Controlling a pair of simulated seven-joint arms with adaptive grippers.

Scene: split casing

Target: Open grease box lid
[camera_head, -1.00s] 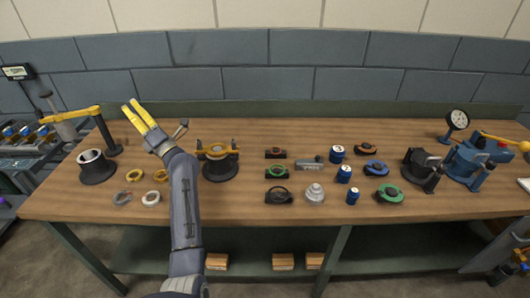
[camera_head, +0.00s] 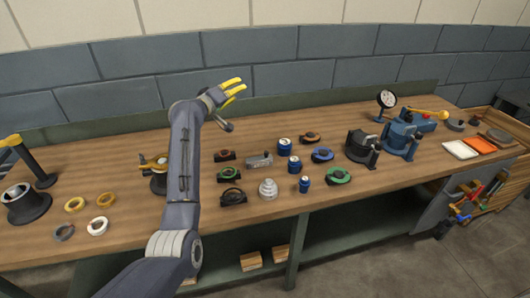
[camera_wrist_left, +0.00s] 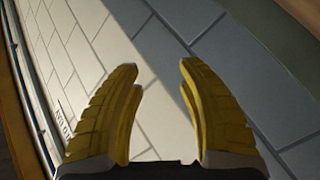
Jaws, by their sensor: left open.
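I cannot tell for sure which thing is the grease box. A small grey box-like part (camera_head: 260,161) lies among the parts mid-bench, below and right of the gripper. My right gripper is not in view.
Several blue cans (camera_head: 295,164) and dark holders with rings (camera_head: 338,176) stand mid-bench. A black fixture (camera_head: 362,147) and dial gauge (camera_head: 386,99) are to the right. White (camera_head: 460,149) and orange (camera_head: 480,145) trays lie at the right end. Bare wood runs along the front.

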